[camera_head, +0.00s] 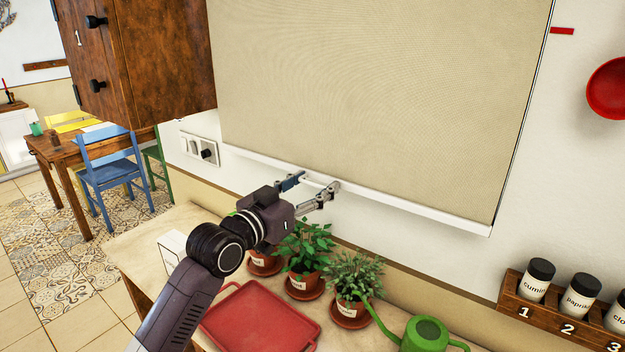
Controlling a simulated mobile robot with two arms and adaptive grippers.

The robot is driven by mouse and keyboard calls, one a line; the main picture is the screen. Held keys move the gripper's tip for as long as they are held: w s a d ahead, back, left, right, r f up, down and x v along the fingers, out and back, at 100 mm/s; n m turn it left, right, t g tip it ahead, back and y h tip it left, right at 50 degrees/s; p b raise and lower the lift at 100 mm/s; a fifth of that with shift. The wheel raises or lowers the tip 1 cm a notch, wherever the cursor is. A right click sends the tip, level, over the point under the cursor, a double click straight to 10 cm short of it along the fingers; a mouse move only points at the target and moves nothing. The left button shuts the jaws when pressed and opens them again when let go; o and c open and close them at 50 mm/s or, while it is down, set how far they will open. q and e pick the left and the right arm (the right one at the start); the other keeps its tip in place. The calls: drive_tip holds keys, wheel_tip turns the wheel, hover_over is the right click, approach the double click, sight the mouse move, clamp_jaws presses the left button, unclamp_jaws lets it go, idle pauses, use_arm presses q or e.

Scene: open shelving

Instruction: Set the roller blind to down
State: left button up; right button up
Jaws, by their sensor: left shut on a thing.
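The roller blind (375,95) is a beige sheet hanging against the wall, with a white bar (420,209) along its bottom edge. The bar hangs above the potted plants, and the blind covers most of the upper middle of the view. My left gripper (315,185) reaches up from below and is shut on the bar, left of its middle. The fingers hide a small part of the bar. The top of the blind is outside the view. My right gripper is not in view.
Potted plants (352,307), a red tray (262,322) and a green watering can (425,334) stand on the counter below. A wooden rack (545,310) with labelled jars is at right. A brown wall cabinet (140,55) is at upper left.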

use_arm(q)
drive_tip(key=shift+f, duration=0.25)
drive_tip(key=o, duration=1.7)
drive_tip(key=shift+r, duration=0.1)
drive_tip(key=v, duration=1.2)
